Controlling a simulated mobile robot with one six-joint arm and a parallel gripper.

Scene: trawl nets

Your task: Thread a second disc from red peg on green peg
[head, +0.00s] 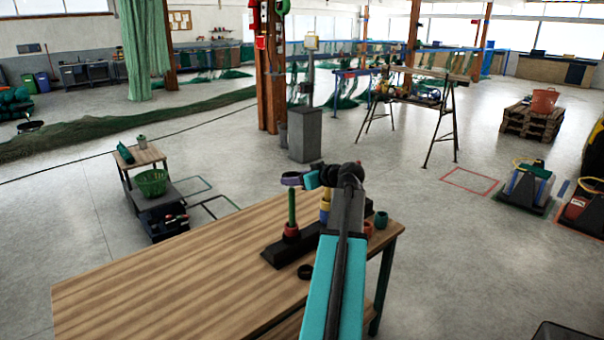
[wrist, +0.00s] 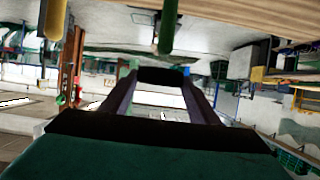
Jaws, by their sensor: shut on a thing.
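The green peg (head: 292,207) stands upright on a long black base (head: 277,259) on the wooden table, with a red disc (head: 291,231) around its foot. It also shows upside down in the wrist view (wrist: 168,24). My gripper (head: 303,180) is just above the green peg's top, shut on a purple ring-like disc (head: 291,180). Whether the peg tip enters the disc, I cannot tell. Yellow and blue pieces (head: 325,205) stand beside it, partly behind my arm. I cannot make out a red peg; my arm hides part of the base.
A black ring (head: 305,271) lies flat on the wooden table (head: 170,285). A red cup-like piece (head: 368,228) and a green one (head: 381,220) stand right of my arm. The table's left side is clear. A low cart with a green basket (head: 151,183) is beyond it.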

